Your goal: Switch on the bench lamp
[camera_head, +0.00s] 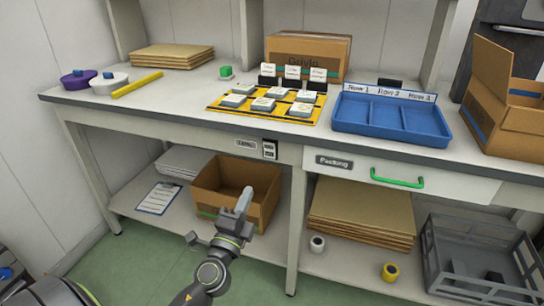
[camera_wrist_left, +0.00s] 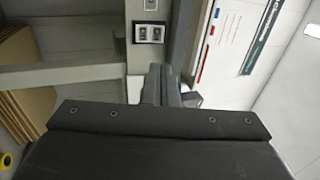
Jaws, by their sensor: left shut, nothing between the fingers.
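My left gripper (camera_head: 245,198) is shut and empty, below and a little left of the switch plate in the head view, in front of the open cardboard box. Its fingers show in the left wrist view (camera_wrist_left: 165,85), apart from the switch. My right gripper is not in view. The lamp itself is not clearly seen.
The open cardboard box (camera_head: 208,190) stands on the lower shelf behind my left gripper. Right of the switch is a drawer marked "Packing" with a green handle (camera_head: 397,178).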

